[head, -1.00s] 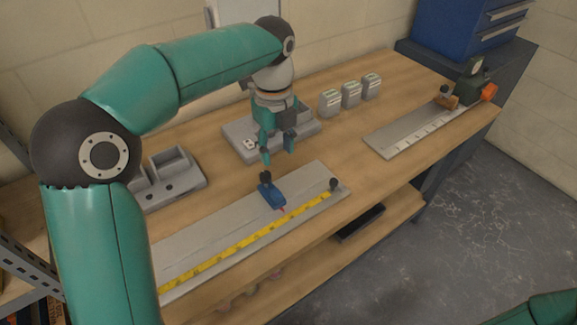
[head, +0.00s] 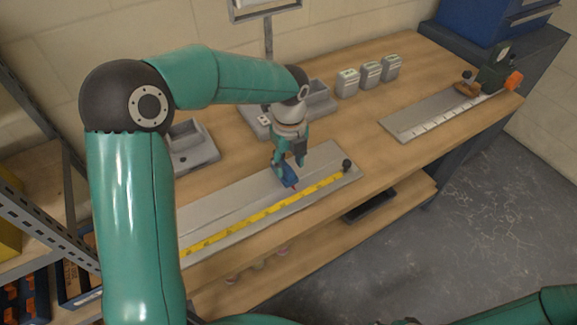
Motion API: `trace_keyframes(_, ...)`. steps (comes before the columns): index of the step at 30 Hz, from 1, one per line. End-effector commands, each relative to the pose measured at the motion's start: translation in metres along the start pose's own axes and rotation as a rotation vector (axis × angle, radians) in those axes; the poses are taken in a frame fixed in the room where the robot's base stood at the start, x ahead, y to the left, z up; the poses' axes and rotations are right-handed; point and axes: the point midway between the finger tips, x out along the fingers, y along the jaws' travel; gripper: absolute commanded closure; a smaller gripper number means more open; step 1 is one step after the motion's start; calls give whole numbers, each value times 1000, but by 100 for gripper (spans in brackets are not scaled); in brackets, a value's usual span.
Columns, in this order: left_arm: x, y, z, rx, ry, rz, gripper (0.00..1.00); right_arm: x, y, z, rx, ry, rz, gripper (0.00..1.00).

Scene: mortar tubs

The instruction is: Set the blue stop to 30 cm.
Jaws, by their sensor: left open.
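The blue stop (head: 289,180) sits on the grey rail plate (head: 222,200), towards its right end. A yellow tape scale (head: 262,214) runs along the plate's front side; its numbers are too small to read. My left gripper (head: 288,164) points down at the stop, open, with its fingers around or just above the stop's upper part. I cannot tell whether they touch it. The fingers hide the top of the stop. A black knob (head: 347,164) stands at the plate's right end. My right gripper is out of view.
Grey trays (head: 194,145) stand behind the plate, with another (head: 318,100) behind my gripper. Several small grey containers (head: 369,73) stand at the back. A second plate (head: 428,117) with a green and orange device (head: 499,76) is at right. Bare wood lies between the plates.

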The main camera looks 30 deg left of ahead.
Motion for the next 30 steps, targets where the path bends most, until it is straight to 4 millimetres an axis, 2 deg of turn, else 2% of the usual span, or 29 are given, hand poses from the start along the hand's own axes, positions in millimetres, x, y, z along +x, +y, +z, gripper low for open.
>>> trace_keyframes(3,14,0,0,-1,1,3,52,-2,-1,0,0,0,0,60)
trace_keyframes(6,20,0,0,0,0,1,52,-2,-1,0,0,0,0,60)
trace_keyframes(16,24,0,0,0,0,0,52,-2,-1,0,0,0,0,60)
trace_keyframes(17,24,0,0,0,0,0,55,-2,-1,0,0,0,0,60)
trace_keyframes(25,24,0,0,-1,0,-1,100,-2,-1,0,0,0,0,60)
trace_keyframes(30,23,0,0,-1,-1,-1,100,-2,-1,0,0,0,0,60)
